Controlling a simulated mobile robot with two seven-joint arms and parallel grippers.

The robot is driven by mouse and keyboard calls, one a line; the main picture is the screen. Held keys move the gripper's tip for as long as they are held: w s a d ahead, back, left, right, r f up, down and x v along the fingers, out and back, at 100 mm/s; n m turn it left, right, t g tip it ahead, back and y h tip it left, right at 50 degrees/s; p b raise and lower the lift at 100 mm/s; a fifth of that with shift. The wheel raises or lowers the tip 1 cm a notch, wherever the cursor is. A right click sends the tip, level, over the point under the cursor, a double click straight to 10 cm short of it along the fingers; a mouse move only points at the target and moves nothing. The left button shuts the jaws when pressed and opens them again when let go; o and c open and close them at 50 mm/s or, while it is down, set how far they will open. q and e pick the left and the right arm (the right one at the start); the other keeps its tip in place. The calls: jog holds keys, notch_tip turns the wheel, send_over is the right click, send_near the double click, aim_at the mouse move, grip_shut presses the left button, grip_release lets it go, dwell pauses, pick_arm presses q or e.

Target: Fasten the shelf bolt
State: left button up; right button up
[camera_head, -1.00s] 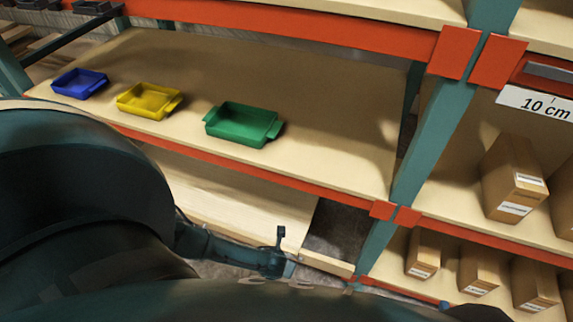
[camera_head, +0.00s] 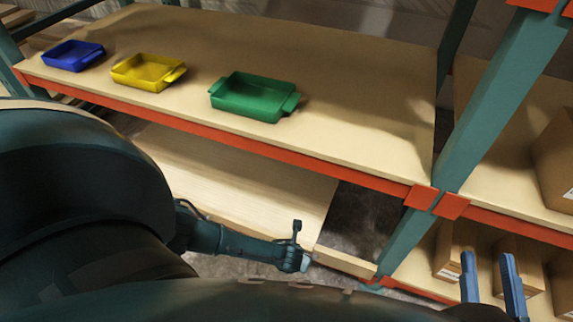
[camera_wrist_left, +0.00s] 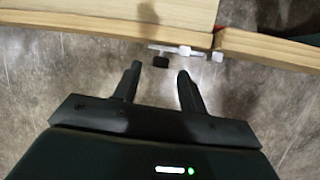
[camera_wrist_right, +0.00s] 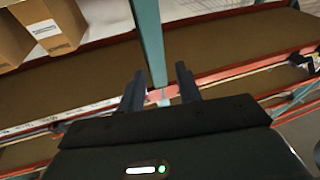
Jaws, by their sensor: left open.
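In the left wrist view, a small pale metal piece, apparently the shelf bolt (camera_wrist_left: 185,51), lies across the edge of the lower wooden shelf (camera_wrist_left: 110,27), near a joint in the board. A black knob (camera_wrist_left: 160,62) hangs beside it. My left gripper (camera_wrist_left: 158,72) is open, its fingertips just short of the knob. In the head view my left forearm reaches to the lower shelf's front edge; its fingers are hard to make out. My right gripper (camera_head: 489,262) is open and empty at the lower right; the right wrist view shows its fingers (camera_wrist_right: 158,75) apart before a rack post.
Blue (camera_head: 73,56), yellow (camera_head: 147,72) and green (camera_head: 254,97) bins stand on the upper shelf (camera_head: 350,110). A teal post (camera_head: 500,105) and orange beams bound the right side. Cardboard boxes (camera_head: 455,245) stand beyond.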

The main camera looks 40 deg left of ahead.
pick_arm(q)
jog(key=shift+b+x, duration=0.8)
jog(key=shift+x, duration=0.25)
jog(key=shift+c, duration=0.4)
grip_shut()
